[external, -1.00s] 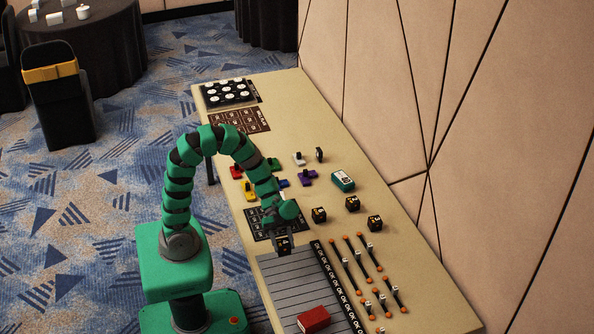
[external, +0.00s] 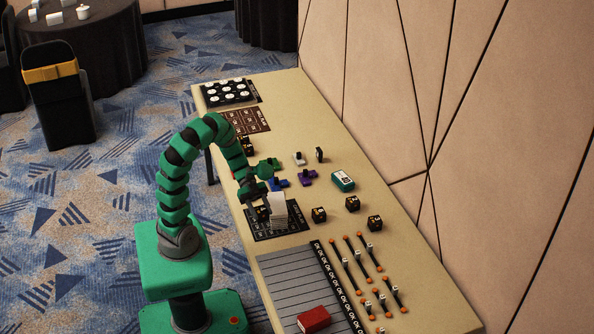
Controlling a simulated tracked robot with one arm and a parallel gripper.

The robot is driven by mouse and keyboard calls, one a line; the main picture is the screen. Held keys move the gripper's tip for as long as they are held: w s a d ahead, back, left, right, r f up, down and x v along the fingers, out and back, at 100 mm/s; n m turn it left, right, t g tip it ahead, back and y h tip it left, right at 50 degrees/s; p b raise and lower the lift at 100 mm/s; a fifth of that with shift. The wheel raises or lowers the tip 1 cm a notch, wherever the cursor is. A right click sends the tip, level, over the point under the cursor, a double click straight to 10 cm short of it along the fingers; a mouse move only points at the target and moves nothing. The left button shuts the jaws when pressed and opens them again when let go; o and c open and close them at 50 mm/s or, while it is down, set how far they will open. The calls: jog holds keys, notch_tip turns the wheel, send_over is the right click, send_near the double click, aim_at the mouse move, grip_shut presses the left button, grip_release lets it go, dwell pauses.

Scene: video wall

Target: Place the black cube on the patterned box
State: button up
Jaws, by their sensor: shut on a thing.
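My gripper (external: 261,203) is shut on a small black cube (external: 263,214) with gold-coloured marks. It holds the cube over the left part of a flat black printed rectangle (external: 292,228) with white markings, just left of a white block (external: 279,209). I cannot tell whether the cube touches the rectangle. Which thing is the patterned box is not clear; a flat brown printed rectangle (external: 250,119) also lies farther back. Other black cubes (external: 319,215), (external: 352,203) and (external: 375,223) stand to the right.
Blue (external: 279,183), purple (external: 308,177) and green (external: 272,164) pieces lie behind the gripper, with a teal box (external: 342,181) to their right. A grey lined panel (external: 290,280) with a red block (external: 313,319) is in front. Orange-ended rods (external: 355,265) lie at the right.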

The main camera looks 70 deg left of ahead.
jog(key=s+a+r+n+t+y, duration=0.1)
jog(key=s+a+r+n+t, duration=0.15)
jog(key=s+a, duration=0.5)
jog(key=b, duration=0.2)
send_over(277, 203)
notch_tip(277, 203, down, 2)
jog(key=shift+f, duration=0.1)
jog(key=shift+f+t+b, duration=0.35)
jog(key=shift+f+b, duration=0.6)
jog(key=shift+f, duration=0.85)
jog(key=shift+r, duration=0.1)
jog(key=o, duration=1)
jog(key=shift+s+a+r, duration=0.1)
jog(key=shift+a+r, duration=0.05)
jog(key=shift+a, duration=0.1)
jog(key=p+v, duration=0.3)
jog(key=v, duration=0.8)
jog(key=shift+a+p, duration=0.2)
jog(key=shift+p, duration=0.2)
